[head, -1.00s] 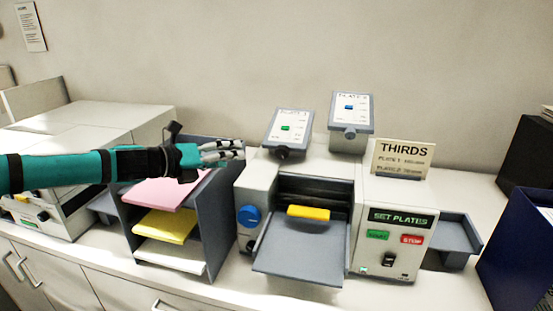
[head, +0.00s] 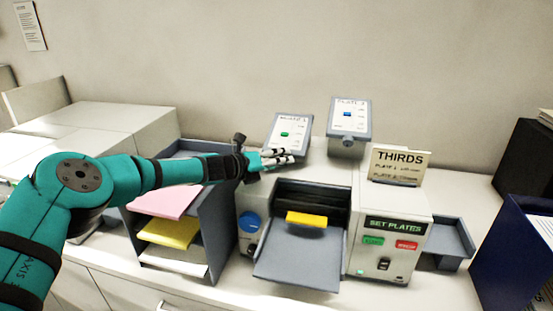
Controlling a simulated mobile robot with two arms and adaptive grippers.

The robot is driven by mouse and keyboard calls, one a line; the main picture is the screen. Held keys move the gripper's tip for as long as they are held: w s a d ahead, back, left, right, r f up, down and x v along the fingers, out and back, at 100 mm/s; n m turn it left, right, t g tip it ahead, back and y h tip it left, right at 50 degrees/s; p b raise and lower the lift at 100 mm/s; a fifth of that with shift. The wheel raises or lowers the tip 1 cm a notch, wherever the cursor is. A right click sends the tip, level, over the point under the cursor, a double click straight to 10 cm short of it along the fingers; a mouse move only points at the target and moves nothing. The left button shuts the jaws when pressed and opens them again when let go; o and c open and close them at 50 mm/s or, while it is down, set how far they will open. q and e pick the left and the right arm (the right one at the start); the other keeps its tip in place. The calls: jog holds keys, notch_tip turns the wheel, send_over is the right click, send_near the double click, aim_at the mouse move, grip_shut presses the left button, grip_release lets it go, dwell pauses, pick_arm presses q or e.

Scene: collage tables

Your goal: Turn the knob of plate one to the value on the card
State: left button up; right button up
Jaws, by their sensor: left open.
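The plate one panel (head: 291,128), tilted with a white face and a green marker, stands on top of the machine at its left. Its dark knob, at the lower edge, is largely hidden by my left gripper. My left gripper (head: 288,157) is open, its fingers pointing right just below this panel; I cannot tell whether they touch the knob. The cream card (head: 401,162) reads THIRDS, with lines for plate 1 and plate 2 whose values are too small to read. The plate two panel (head: 349,120), with a blue marker, stands further right. My right gripper is not in view.
The machine has a grey tray (head: 295,268) with a yellow bar (head: 306,219), a blue knob (head: 249,222), and green and red buttons. A paper rack (head: 216,225) stands left, under my left arm. A dark blue box (head: 515,250) stands at the right.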

pick_arm(q)
jog(key=shift+c, duration=0.4)
jog(key=c, duration=1.1)
jog(key=shift+o, duration=0.2)
jog(key=shift+y, duration=0.3)
jog(key=y, duration=0.1)
jog(key=m+y, duration=0.1)
jog(key=y, duration=0.1)
jog(key=shift+d+r+t+y, duration=0.15)
jog(key=shift+d+t+y, duration=0.15)
jog(key=shift+d+t, duration=0.1)
jog(key=shift+s+m+y, duration=0.1)
jog(key=shift+m+y, duration=0.3)
jog(key=shift+y, duration=0.5)
